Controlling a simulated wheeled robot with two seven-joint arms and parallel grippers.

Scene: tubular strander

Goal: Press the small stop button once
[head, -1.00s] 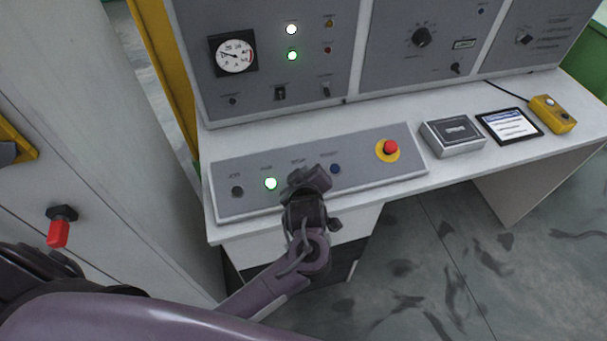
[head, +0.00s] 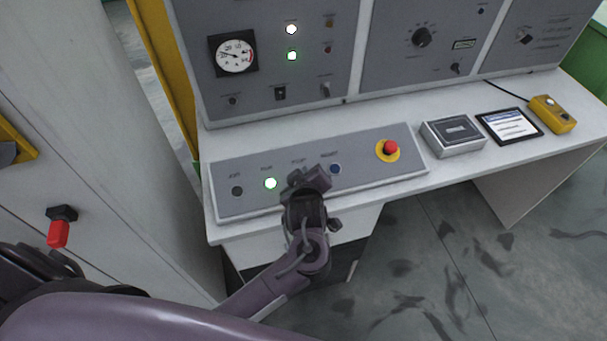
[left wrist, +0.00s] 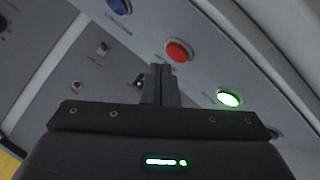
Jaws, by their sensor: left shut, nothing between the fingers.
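The small red stop button (left wrist: 178,51) shows in the left wrist view on the sloping grey panel (head: 222,207). It lies between a lit green button (left wrist: 229,98) and a blue button (left wrist: 117,6). In the head view my left gripper (head: 306,180) hides it, below its label. My left gripper is shut and empty over the panel. Its closed fingertips (left wrist: 160,70) appear just below and left of the red button in the wrist view; I cannot tell whether they touch anything. The green button (head: 270,183) and blue button (head: 335,169) flank the gripper. My right gripper is not in view.
A red mushroom button on a yellow base (head: 388,150) sits right of the blue button. A grey box (head: 452,137), a tablet (head: 509,126) and a yellow device (head: 552,114) lie on the desk. An upright console (head: 270,100) with a gauge stands behind.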

